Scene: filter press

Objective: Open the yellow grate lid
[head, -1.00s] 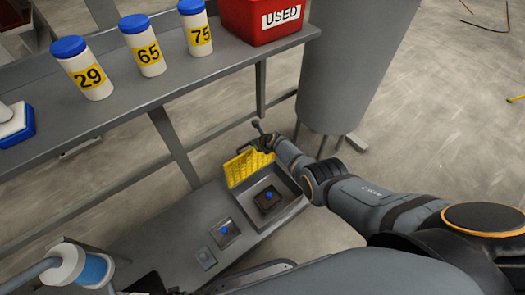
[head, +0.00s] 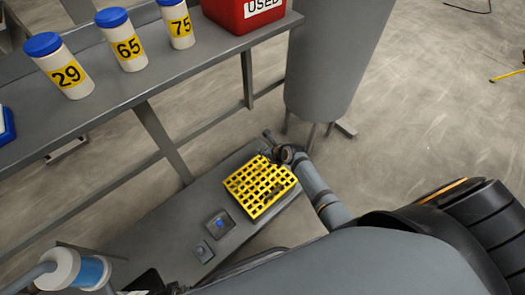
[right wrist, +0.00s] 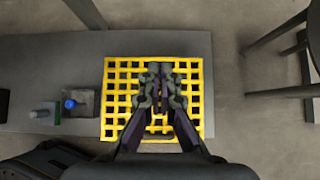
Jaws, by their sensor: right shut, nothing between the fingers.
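The yellow grate lid (head: 248,181) lies flat over the box at the right end of the low grey bench, covering what is inside. It also fills the middle of the right wrist view (right wrist: 116,98). My right gripper (right wrist: 160,72) is over the lid with its fingers together and nothing between them. I cannot tell whether its tips touch the bars. In the head view my right arm reaches to the lid's far right corner. My left gripper is in neither current view.
A blue button (head: 219,223) sits on the low bench (head: 165,222) left of the lid. Numbered jars (head: 127,42) and a red bin (head: 240,12) stand on the shelf above. A grey cylindrical tank (head: 325,60) stands behind the lid.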

